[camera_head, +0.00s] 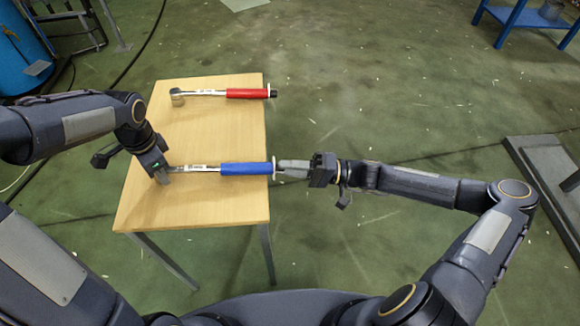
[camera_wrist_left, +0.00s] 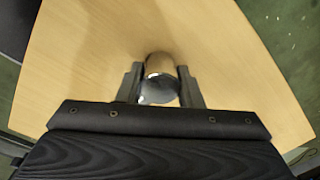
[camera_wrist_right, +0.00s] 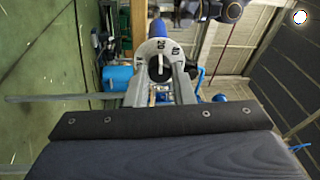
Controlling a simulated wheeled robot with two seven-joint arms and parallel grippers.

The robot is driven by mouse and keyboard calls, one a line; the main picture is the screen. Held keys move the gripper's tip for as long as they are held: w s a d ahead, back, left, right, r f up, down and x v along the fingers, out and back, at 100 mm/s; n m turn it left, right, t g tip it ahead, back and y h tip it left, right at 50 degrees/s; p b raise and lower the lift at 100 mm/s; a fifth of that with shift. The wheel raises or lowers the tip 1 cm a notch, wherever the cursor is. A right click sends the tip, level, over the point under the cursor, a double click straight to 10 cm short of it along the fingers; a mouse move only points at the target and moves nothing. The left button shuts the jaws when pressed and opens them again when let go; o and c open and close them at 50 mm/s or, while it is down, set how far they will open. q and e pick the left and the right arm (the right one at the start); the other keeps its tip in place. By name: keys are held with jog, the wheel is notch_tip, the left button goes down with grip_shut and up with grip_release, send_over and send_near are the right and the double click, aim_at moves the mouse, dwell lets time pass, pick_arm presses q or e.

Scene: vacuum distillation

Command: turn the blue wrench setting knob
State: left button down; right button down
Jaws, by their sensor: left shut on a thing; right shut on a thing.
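The blue wrench (camera_head: 245,168) lies crosswise over the table, its metal head to the left and its blue handle reaching the right edge. My left gripper (camera_head: 164,178) is shut on the wrench head, which also shows between the fingers in the left wrist view (camera_wrist_left: 159,82). At the handle's right end is the setting knob with a white numbered dial, seen in the right wrist view (camera_wrist_right: 157,50). My right gripper (camera_head: 278,169) is shut on this knob from the right, just off the table edge. The fingers hide part of the knob.
A red-handled wrench (camera_head: 245,93) lies farther back on the wooden table (camera_head: 200,222). The table between the two wrenches is clear. A blue bench (camera_head: 525,18) stands far back right, and a dark platform (camera_head: 540,165) is on the floor at right.

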dwell(0.4)
jog(key=c, duration=1.2)
grip_release()
jog(key=shift+c, duration=0.2)
jog(key=shift+d, duration=0.1)
jog(key=s+d+f, duration=0.1)
jog(key=d, duration=1)
jog(key=shift+d+f, duration=0.35)
jog(key=shift+s, duration=0.1)
pick_arm(q)
jog(key=c, duration=0.9)
grip_release()
